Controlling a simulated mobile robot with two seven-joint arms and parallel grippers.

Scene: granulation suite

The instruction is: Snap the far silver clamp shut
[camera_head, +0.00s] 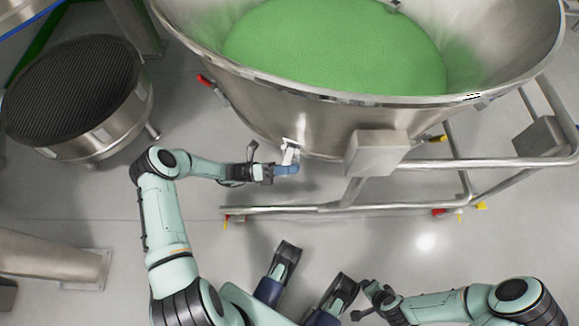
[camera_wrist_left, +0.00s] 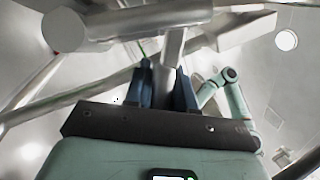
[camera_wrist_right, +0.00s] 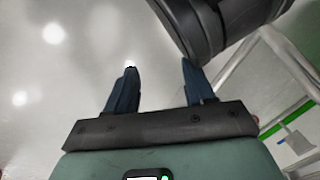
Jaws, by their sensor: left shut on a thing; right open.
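A silver clamp (camera_head: 290,147) sits on the lower side of the large steel bowl, just left of a grey box. My left gripper (camera_head: 287,169) is at its lower end, with the blue fingers shut on it. In the left wrist view the fingers (camera_wrist_left: 165,82) close around an upright metal bar (camera_wrist_left: 173,48), which looks like the clamp's lever. The fingers hide the gripped part, and I cannot tell whether the clamp is latched. My right gripper (camera_wrist_right: 156,82) is open and empty in the right wrist view, away from the bowl.
The steel bowl (camera_head: 300,118) holds green granules (camera_head: 335,45). A grey box (camera_head: 377,152) and tubular frame rails (camera_head: 330,208) are right of and below the clamp. A round, ribbed-top steel unit (camera_head: 75,95) stands at left. Floor between my arms and the frame is clear.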

